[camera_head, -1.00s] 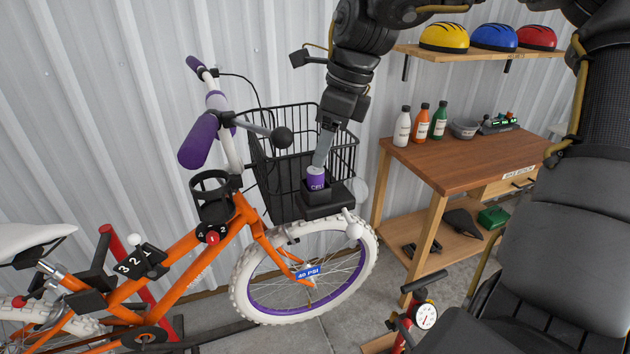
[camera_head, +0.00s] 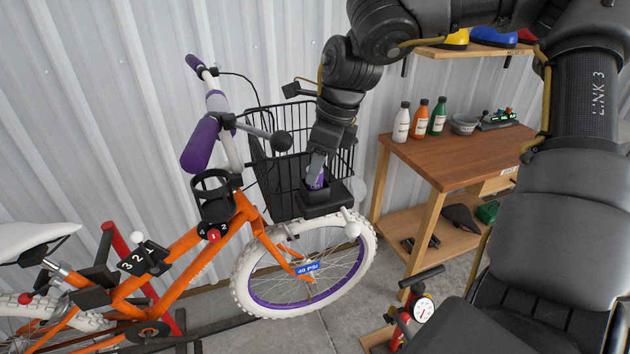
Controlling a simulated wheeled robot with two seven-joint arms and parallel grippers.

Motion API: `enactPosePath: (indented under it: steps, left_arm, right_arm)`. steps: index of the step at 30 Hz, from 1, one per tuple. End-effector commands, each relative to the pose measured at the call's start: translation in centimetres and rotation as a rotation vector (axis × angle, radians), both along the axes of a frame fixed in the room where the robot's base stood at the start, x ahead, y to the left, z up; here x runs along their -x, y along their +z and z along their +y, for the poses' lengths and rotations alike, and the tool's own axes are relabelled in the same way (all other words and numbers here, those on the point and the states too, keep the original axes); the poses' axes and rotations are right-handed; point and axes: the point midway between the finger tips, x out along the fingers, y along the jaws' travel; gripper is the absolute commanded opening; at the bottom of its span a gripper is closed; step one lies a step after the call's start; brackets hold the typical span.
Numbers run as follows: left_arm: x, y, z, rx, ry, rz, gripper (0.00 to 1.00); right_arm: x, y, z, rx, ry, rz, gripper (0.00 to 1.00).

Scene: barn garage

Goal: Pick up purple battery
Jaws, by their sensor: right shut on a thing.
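The purple battery (camera_head: 318,184) stands in a black holder (camera_head: 323,203) on the front of the orange bike, just by the black wire basket. Only a small purple part of it shows; the rest is hidden by the holder and my gripper. My right gripper (camera_head: 315,174) comes down from above and is shut on the battery's upper part. My left gripper is not in view.
The black wire basket (camera_head: 272,170) is close behind and left of my gripper. The handlebar with purple grip (camera_head: 201,146) is to the left. A wooden workbench (camera_head: 450,155) with bottles stands to the right. A floor pump (camera_head: 420,310) stands in front.

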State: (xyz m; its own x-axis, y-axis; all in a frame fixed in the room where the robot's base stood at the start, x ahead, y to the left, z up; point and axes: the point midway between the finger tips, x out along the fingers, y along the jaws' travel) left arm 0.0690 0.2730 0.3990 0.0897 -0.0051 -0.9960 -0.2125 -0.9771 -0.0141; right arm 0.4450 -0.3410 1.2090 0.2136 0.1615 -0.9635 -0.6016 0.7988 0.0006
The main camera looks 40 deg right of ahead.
Motion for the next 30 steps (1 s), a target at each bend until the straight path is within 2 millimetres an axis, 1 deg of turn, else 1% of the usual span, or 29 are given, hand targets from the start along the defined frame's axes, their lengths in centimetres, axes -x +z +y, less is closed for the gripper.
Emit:
enactPosePath:
  steps: [1, 2, 11, 14, 17, 19, 23, 25, 28, 30]
  left_arm:
    - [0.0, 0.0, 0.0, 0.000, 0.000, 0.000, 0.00]
    - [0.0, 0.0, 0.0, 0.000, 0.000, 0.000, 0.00]
    - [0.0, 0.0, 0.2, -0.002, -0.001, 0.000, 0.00]
    - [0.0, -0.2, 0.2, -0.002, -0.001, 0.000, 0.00]
    - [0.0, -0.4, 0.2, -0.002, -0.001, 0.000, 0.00]
    - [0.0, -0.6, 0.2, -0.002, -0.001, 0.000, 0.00]
    - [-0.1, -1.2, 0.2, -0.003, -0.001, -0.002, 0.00]
    - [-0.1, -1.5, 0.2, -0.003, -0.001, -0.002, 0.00]
    - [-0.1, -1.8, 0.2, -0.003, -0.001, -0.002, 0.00]
    - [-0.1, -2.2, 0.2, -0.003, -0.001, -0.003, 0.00]
  right_arm:
    - [0.0, 0.0, 0.0, 0.000, 0.000, 0.000, 0.07]
    - [0.0, 0.0, 0.0, 0.001, 0.000, 0.001, 0.03]
    - [0.0, 0.3, 0.0, 0.001, 0.000, -0.001, 0.03]
    - [-0.1, 0.9, 0.0, 0.002, -0.001, -0.003, 0.03]
    - [-0.1, 2.0, 0.0, 0.002, -0.001, -0.004, 0.03]
    - [-0.1, 3.1, 0.0, 0.002, 0.000, -0.005, 0.03]
    - [1.4, 5.0, -0.8, 0.000, -0.001, -0.008, 0.03]
    - [2.4, 6.5, -1.4, 0.001, -0.002, -0.010, 0.03]
    - [4.2, 9.0, -2.4, 0.001, -0.003, -0.011, 0.03]
    - [5.7, 9.7, -3.3, -0.001, -0.002, -0.008, 0.03]
